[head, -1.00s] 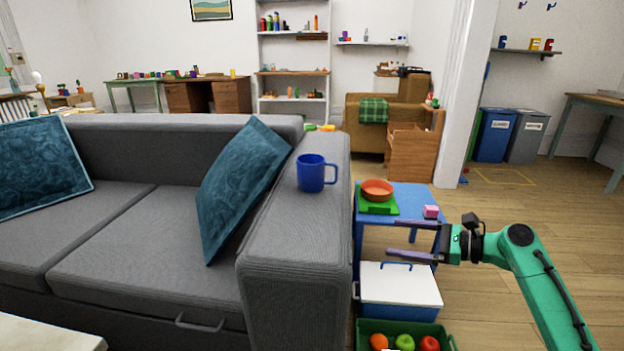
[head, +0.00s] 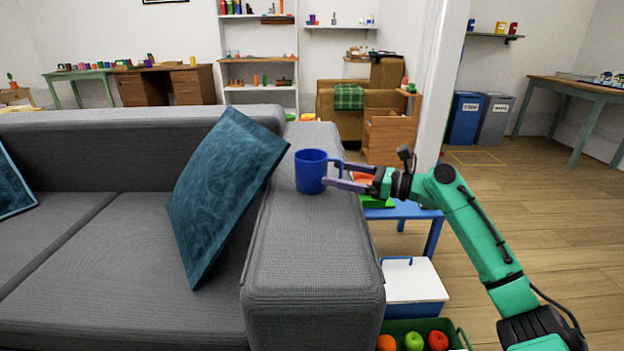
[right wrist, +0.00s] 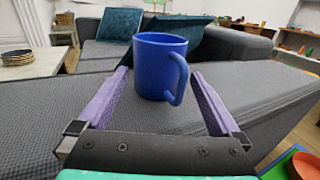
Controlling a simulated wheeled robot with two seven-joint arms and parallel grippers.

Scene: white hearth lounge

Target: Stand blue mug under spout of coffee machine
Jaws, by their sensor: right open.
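The blue mug (head: 310,172) stands upright on the grey sofa's armrest (head: 310,240). Its handle points right, toward my right gripper (head: 334,175). The right gripper is open, with its purple fingers reaching the mug's handle side in the head view. In the right wrist view the mug (right wrist: 160,68) stands ahead, between the lines of the two open fingers (right wrist: 157,98), with its handle on the right; I cannot tell whether a finger touches it. No coffee machine that I can make out is in view. My left gripper is not in view.
A teal cushion (head: 222,190) leans against the armrest, left of the mug. Right of the armrest are a blue table (head: 405,212), partly hidden by my arm, a white-lidded box (head: 412,281) and a green crate of fruit (head: 466,341). Open wooden floor (head: 540,230) lies to the right.

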